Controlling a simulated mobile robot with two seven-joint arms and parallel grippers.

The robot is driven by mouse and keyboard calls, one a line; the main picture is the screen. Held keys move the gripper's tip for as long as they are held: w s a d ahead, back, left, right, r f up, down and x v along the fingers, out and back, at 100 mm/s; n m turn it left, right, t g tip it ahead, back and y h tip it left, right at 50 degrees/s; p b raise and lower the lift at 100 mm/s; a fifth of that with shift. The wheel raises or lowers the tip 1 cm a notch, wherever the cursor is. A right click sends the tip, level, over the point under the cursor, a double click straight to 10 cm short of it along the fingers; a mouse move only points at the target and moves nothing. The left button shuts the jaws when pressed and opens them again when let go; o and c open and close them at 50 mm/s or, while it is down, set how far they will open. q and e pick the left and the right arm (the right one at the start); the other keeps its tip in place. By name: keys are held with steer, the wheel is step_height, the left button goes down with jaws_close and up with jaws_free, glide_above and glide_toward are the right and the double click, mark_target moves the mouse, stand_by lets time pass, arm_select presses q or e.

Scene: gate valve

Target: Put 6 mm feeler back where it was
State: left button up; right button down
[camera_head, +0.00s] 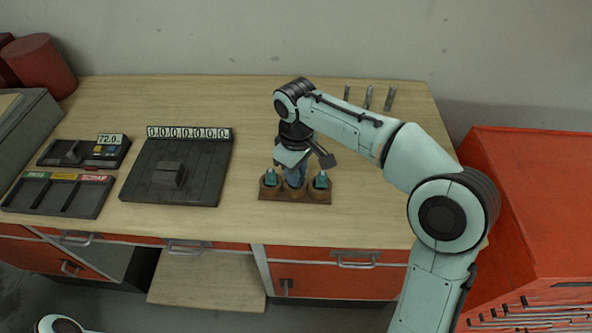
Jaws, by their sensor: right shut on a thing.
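A brown wooden holder (294,195) with three round seats stands on the bench. A teal-topped piece sits in its left seat (270,179) and another in its right seat (321,181). My right gripper (298,164) is over the middle seat, pointing down. It is shut on a blue piece (295,178), likely the 6 mm feeler, at the middle seat. Its size mark is too small to read, and I cannot tell whether it is fully seated. The fingers partly hide it. My left gripper is not in view.
A black board with a numbered strip (190,134) lies to the left. Dark trays (58,196) lie farther left. Several thin grey pieces (368,98) stand at the back right. A red tool cabinet (530,200) is at right. Bench between board and holder is clear.

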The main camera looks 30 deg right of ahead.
steer(key=c, duration=1)
jaws_free()
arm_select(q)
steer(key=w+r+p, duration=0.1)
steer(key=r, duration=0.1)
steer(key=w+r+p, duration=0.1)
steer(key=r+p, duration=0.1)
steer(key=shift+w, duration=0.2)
arm_select(e)
step_height(320, 180, up, 12)
steer(key=shift+r, duration=0.1)
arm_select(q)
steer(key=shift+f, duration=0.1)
